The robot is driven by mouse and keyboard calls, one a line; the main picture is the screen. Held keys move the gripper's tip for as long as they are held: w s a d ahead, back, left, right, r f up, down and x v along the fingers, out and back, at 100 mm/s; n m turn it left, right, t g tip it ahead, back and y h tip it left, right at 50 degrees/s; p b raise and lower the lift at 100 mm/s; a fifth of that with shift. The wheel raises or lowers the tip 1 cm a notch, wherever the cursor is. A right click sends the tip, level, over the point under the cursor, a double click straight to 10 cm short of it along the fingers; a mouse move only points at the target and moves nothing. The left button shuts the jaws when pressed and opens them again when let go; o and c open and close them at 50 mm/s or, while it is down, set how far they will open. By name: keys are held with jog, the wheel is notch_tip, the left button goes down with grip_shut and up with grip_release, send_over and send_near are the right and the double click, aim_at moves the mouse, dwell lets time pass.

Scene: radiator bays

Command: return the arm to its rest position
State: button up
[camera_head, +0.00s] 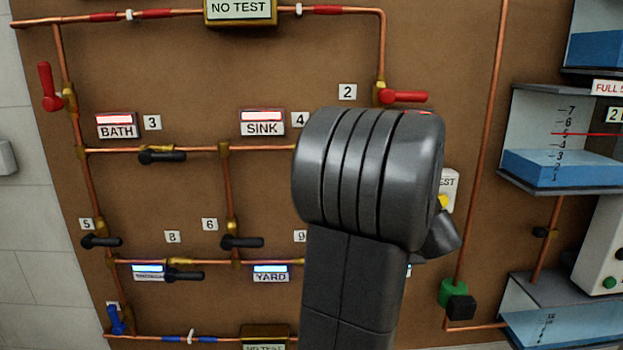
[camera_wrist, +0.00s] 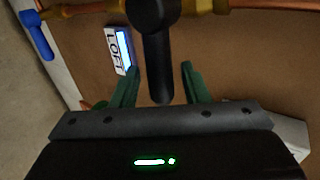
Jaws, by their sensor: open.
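My gripper (camera_wrist: 159,78) shows in the wrist view as two green fingers standing apart. A black lever handle (camera_wrist: 157,60) hangs from a pipe fitting, and its lower end lies between the fingers in the picture. I cannot tell whether either finger touches it. In the head view my dark grey arm (camera_head: 355,240) rises in front of the right-centre of the board. The gripper's fingers are hidden there.
Copper pipes with red, black and blue levers cover the brown board (camera_head: 190,60). A lit LOFT label (camera_wrist: 121,50) and a blue lever (camera_wrist: 38,35) are near the gripper. Water tanks (camera_head: 560,165) stand at the right. A tiled wall (camera_head: 25,210) is at the left.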

jog(key=v, duration=1.4)
jog(key=x, duration=1.4)
jog(key=shift+w+r+p, duration=0.2)
jog(key=shift+w+p, duration=0.05)
jog(key=shift+p, duration=0.1)
jog(key=shift+s+a+r+n+h+p, duration=0.1)
jog(key=shift+s+r+n+h+p, duration=0.1)
jog(key=shift+r+n+h+p, duration=0.15)
jog(key=shift+w+h, duration=0.1)
jog(key=shift+h, duration=0.15)
jog(key=shift+f, duration=0.1)
